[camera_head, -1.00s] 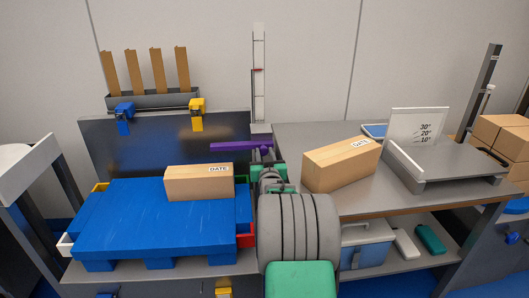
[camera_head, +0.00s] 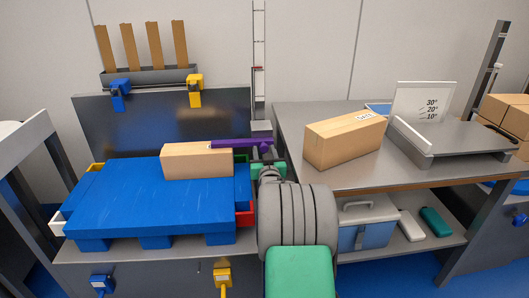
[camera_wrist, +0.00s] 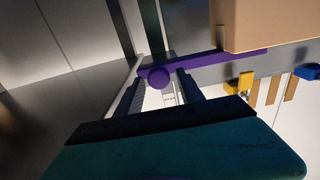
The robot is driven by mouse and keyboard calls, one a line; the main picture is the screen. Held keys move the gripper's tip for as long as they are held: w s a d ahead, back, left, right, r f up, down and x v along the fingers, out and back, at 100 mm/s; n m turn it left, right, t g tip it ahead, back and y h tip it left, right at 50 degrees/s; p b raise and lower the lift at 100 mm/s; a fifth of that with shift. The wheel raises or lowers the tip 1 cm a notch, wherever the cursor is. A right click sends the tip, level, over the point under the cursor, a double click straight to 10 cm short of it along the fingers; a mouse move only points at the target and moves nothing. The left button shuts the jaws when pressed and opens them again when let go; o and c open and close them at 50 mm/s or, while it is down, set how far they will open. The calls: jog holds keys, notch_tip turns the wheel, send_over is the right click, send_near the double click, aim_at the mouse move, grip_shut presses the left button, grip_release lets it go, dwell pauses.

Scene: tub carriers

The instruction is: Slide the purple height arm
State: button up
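The purple height arm (camera_head: 232,143) is a level bar on an upright post behind the blue platform (camera_head: 150,200). Its left part lies just above and behind the right end of a cardboard box (camera_head: 195,161). In the wrist view the purple height arm (camera_wrist: 205,66) shows with its round knob (camera_wrist: 158,77) facing me.
A dark panel (camera_head: 165,122) stands behind the platform. A blue toolbox (camera_head: 362,228) sits on the lower shelf.

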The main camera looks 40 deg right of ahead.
jog(key=shift+o, duration=0.4)
jog(key=shift+s+r, duration=0.1)
jog(key=p+v, duration=0.2)
jog(key=v, duration=0.5)
jog(key=shift+s+a, duration=0.2)
jog(key=shift+a, duration=0.05)
